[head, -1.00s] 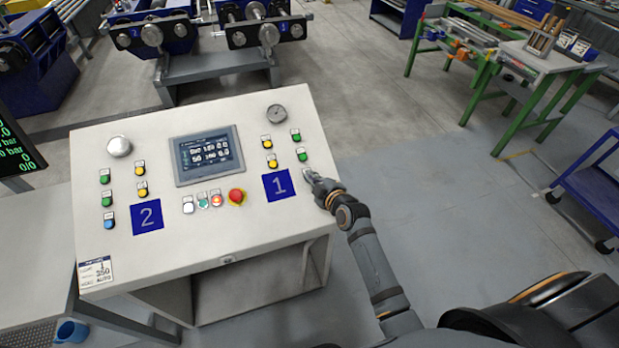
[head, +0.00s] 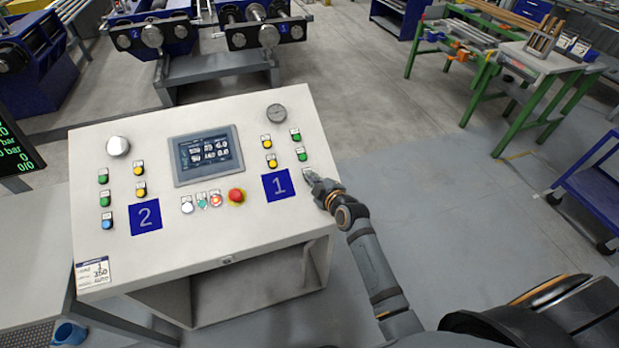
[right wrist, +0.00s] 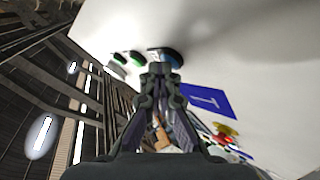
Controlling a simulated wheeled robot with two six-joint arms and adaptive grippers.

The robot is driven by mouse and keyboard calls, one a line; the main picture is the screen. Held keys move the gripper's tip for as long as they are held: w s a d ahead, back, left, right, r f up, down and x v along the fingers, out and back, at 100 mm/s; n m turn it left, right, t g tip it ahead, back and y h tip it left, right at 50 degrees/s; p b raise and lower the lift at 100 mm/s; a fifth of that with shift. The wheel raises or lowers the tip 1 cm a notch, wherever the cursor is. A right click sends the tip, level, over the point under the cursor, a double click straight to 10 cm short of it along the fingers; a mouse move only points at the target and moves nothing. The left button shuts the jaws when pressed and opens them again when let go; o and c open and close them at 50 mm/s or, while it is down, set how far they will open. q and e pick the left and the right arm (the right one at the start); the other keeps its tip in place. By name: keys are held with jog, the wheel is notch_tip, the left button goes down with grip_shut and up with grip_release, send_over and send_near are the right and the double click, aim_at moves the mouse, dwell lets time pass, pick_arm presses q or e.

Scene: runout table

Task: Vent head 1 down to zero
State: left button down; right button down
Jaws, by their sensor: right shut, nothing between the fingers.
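The sloped control console (head: 255,235) stands in front of me. Its head 1 side has a blue "1" plate (head: 278,185), a round gauge (head: 276,113), two yellow and two green buttons. My right gripper (head: 309,175) is shut and empty, its tips at the panel just right of the "1" plate. In the right wrist view, a blue button (right wrist: 172,57) lies right at the closed fingertips (right wrist: 158,70); I cannot tell whether they touch. In the head view the gripper hides this button. The gauge's needle is too small to read. My left gripper is out of view.
A display (head: 208,155) with blurred digits and a red emergency button (head: 237,195) sit mid-panel. The head 2 side has its own buttons, a blue "2" plate (head: 146,217) and a pale round gauge (head: 118,146). Open floor lies right of the console.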

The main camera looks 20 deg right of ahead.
dwell(0.9)
jog(key=shift+s+r+p, duration=0.35)
jog(key=shift+r+p, duration=0.4)
jog(key=shift+r, duration=0.1)
jog(key=shift+r+p, duration=0.2)
jog(key=shift+p, duration=0.1)
jog(key=r+p, duration=0.1)
jog(key=s+r+p, duration=0.2)
jog(key=r, duration=0.1)
jog(key=shift+p, duration=0.3)
jog(key=shift+s, duration=0.1)
